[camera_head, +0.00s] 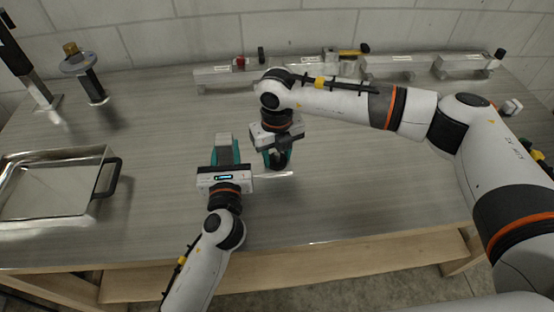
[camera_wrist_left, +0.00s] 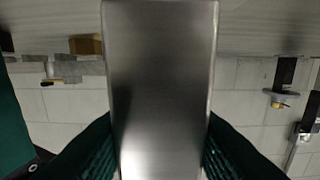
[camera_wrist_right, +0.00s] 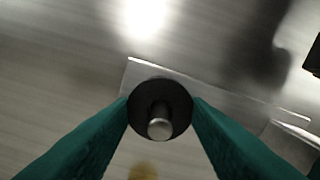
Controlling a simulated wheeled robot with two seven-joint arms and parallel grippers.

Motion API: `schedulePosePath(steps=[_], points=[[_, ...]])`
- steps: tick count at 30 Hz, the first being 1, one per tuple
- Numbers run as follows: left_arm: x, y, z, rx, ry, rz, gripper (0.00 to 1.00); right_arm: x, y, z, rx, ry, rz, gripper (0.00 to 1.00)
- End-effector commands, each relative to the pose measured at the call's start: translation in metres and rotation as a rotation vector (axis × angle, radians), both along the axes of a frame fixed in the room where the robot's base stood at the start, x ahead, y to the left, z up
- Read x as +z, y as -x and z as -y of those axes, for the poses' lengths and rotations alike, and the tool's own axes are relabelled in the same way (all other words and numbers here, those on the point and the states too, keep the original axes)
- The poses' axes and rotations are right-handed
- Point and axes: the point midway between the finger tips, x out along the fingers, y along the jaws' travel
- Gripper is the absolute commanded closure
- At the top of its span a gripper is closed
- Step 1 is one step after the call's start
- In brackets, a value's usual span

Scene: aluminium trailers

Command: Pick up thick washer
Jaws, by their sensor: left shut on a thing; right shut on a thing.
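My right gripper (camera_head: 277,160) is low over the middle of the table, shut on a dark round piece. In the right wrist view this piece is a thick black ring (camera_wrist_right: 136,108), probably the thick washer, between the teal fingertips. A dark pin with a shiny metal end (camera_wrist_right: 160,128) shows at its centre; I cannot tell whether they are joined. My left gripper (camera_head: 225,152) is shut on a grey metal block (camera_head: 224,138), just left of the right gripper. The block's flat face (camera_wrist_left: 162,80) fills the middle of the left wrist view.
A flat, thin metal plate (camera_head: 274,175) lies below the right gripper. A metal tray (camera_head: 50,190) with a black handle is at left. A stand with a round top (camera_head: 78,66) is behind it. Several metal blocks (camera_head: 228,76) line the back. The table's front right is clear.

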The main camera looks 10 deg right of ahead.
Motion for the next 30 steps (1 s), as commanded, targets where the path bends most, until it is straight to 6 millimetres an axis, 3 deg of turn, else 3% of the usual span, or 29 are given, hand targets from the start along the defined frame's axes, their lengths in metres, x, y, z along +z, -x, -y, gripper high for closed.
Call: schedulePosePath(steps=[8,21,30], points=[[-0.001,0.000,0.000,0.000,0.000,-0.001,0.95,0.007,-0.001,0.000,0.000,-0.001,0.002,0.79],[-0.001,0.000,0.000,0.000,0.000,-0.001,0.95,0.086,0.000,0.000,0.000,-0.001,0.002,0.79],[-0.001,0.000,0.000,0.000,0.000,-0.001,0.95,0.101,0.000,0.000,0.000,0.000,-0.001,0.79]])
